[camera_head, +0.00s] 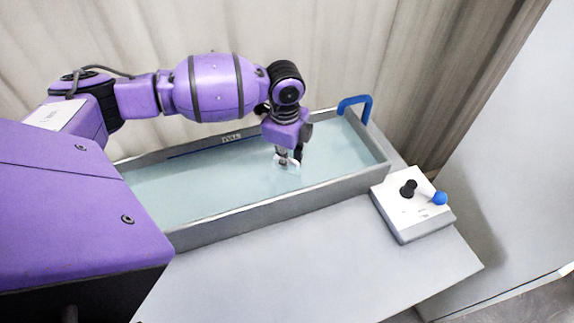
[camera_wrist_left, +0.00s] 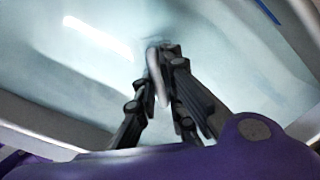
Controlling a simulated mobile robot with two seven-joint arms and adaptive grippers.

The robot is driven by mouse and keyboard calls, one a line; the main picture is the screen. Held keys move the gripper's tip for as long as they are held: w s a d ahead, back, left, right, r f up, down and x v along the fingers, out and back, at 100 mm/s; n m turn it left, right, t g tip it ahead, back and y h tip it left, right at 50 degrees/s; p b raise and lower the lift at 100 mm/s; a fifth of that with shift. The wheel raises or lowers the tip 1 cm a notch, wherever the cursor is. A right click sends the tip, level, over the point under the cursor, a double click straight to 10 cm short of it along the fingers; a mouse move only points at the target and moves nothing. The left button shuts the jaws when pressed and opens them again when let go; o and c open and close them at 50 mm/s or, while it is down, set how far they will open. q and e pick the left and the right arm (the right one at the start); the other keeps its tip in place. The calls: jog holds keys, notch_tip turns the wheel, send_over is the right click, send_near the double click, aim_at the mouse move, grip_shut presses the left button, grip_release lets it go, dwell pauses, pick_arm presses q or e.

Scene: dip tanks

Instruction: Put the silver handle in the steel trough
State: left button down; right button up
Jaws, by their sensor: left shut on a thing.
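The steel trough (camera_head: 280,203) is a long grey tank with pale blue liquid in it, standing on the table. My left gripper (camera_head: 288,163) is over the right half of the trough, pointing down, inside its rim outline. It is shut on the silver handle (camera_head: 281,152), a small shiny piece mostly hidden by the fingers. In the left wrist view the handle (camera_wrist_left: 157,75) shows as a pale, slim shape between the dark fingers (camera_wrist_left: 160,85), with the liquid behind it. I cannot tell whether the handle touches the liquid. My right gripper is not in view.
A blue bent handle (camera_head: 357,103) rises at the trough's far right corner. A white control box (camera_head: 413,204) with a black knob and a blue-tipped lever stands right of the trough. The grey table (camera_head: 320,265) is clear in front. A beige curtain hangs close behind.

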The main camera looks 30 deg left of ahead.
pick_arm(q)
jog(key=shift+f, duration=1.55)
jog(key=shift+f, duration=0.1)
jog(key=c, duration=1.8)
grip_release()
jog(key=shift+c, duration=0.2)
jog(key=r, duration=1.2)
jog(key=shift+s+r+p, duration=0.1)
jog(key=shift+s+p, duration=0.1)
jog(key=shift+p, duration=0.15)
